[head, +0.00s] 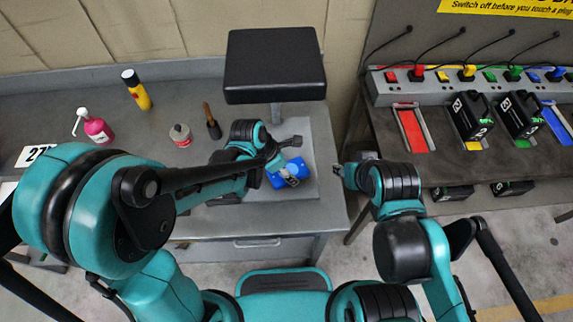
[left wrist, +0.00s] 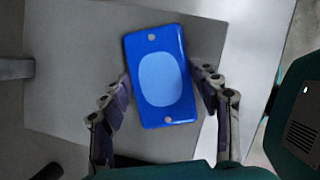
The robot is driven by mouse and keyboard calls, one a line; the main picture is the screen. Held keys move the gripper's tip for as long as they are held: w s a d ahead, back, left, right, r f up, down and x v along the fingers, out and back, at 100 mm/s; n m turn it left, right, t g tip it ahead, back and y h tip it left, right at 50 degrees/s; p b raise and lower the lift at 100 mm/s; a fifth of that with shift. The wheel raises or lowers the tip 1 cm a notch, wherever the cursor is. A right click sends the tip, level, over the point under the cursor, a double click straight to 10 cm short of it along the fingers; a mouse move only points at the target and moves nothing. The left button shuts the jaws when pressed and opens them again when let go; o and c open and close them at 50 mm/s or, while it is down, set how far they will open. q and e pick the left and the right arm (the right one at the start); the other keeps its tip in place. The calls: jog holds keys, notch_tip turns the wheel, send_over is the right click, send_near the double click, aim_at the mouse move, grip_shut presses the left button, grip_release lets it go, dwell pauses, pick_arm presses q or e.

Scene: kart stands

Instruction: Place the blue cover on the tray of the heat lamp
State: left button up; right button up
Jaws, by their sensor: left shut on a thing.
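The blue cover (head: 290,172) is a flat blue plate with a lighter oval and two small holes, seen whole in the left wrist view (left wrist: 160,78). My left gripper (head: 285,160) is shut on it, with one finger at each long side (left wrist: 166,88). The heat lamp has a black box head (head: 275,65) on a short post above a flat grey tray (head: 312,160). The cover is over the tray; I cannot tell whether it touches. The tray also shows in the left wrist view (left wrist: 75,55). My right gripper (head: 345,171) is right of the tray; its jaw state is unclear.
A pink spray bottle (head: 97,130), a yellow-and-black can (head: 137,90), a small grey tin (head: 180,135) and a brush-like tool (head: 211,122) stand on the bench at left. A rack with coloured sockets and black batteries (head: 470,112) is at right. A gap separates the two benches.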

pick_arm(q)
jog(key=shift+w+f+b, duration=0.2)
jog(key=shift+w+f, duration=0.15)
jog(key=shift+w, duration=0.3)
jog(key=shift+w+f+b, duration=0.2)
jog(key=shift+w+f, duration=0.1)
jog(key=shift+w, duration=0.3)
jog(key=shift+f, duration=0.25)
jog(key=shift+s+r, duration=0.1)
jog(key=shift+r, duration=0.05)
jog(key=o, duration=1.3)
jog(key=shift+c, duration=0.2)
